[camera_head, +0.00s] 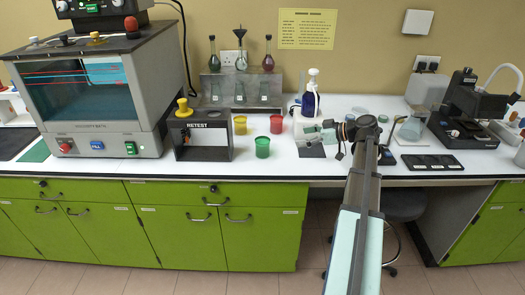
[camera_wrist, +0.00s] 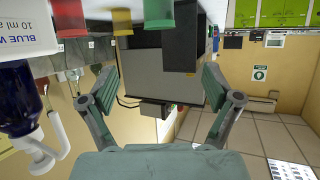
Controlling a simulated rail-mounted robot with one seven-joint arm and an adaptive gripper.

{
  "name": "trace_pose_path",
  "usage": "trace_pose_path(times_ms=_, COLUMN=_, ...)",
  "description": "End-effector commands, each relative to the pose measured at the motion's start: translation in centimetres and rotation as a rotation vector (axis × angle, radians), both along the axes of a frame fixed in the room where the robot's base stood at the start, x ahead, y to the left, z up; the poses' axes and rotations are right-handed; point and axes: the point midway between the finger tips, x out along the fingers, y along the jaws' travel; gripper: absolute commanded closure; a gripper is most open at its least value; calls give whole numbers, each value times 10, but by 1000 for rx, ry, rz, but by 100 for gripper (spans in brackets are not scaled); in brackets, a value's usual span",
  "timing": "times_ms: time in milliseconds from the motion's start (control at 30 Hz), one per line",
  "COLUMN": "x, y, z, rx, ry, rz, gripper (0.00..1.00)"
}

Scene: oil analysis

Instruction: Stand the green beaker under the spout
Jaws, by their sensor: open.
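The green beaker (camera_head: 262,147) stands upright on the white bench, in front of the red beaker (camera_head: 276,124) and the yellow beaker (camera_head: 240,125). A dark blue dispenser bottle (camera_head: 311,103) with a white top stands to its right; its spout is too small to make out in the head view. The wrist view is turned over: the green beaker (camera_wrist: 159,12) is at its top, beyond the fingertips, and the bottle (camera_wrist: 18,105) with a white curved tube is at the left. My gripper (camera_head: 310,136) is open and empty, right of the green beaker and apart from it.
A black RETEST stand (camera_head: 203,135) is left of the beakers, and a large viscosity bath (camera_head: 85,90) is farther left. A grey rack (camera_head: 240,90) with flasks is behind. A black tray (camera_head: 432,162) lies at right. The bench in front of the green beaker is clear.

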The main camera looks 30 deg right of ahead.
Motion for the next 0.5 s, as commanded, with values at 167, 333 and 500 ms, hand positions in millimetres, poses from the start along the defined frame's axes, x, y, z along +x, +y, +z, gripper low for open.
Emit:
trace_pose_path(times_ms=167, x=12, y=11, z=-5, rx=-19, ry=-13, rz=14, gripper=11)
trace_pose_path(times_ms=333, x=34, y=30, z=-17, rx=-18, ry=-9, rz=12, gripper=11)
trace_pose_path(times_ms=500, x=58, y=51, z=-30, rx=-18, ry=-9, rz=12, gripper=11)
